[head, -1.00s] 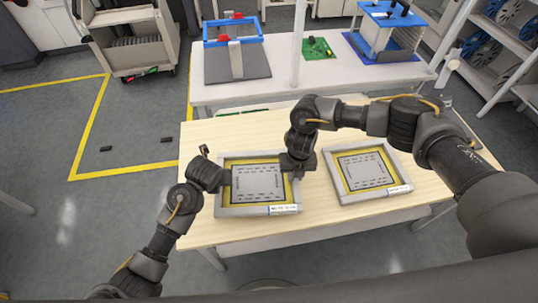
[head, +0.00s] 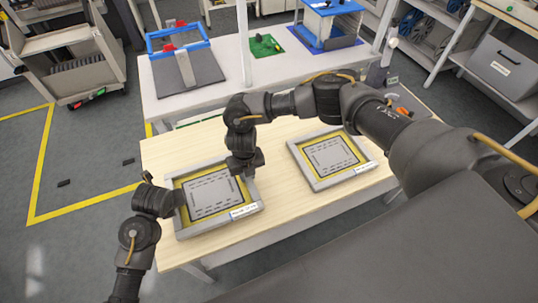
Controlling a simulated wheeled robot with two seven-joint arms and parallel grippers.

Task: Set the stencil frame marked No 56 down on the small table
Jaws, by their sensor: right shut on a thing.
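Two grey stencil frames with yellow borders and grey slotted sheets are at the light wooden table (head: 290,198). The left stencil frame (head: 188,232) is between my two grippers, flat over the table's left part; I cannot tell whether it touches the top. My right gripper (head: 246,174) is shut on this frame's right side. My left gripper (head: 180,200) is at its left side; its fingers are hidden, so its grip cannot be told. The right stencil frame (head: 347,178) lies on the table, apart from both grippers.
Behind stands a white bench (head: 200,95) with a blue-framed fixture (head: 178,37), a green board (head: 265,45) and a blue machine (head: 333,22). A grey bin (head: 503,68) sits on a rack at right. A trolley (head: 70,55) stands at back left. Bare wood separates the two frames.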

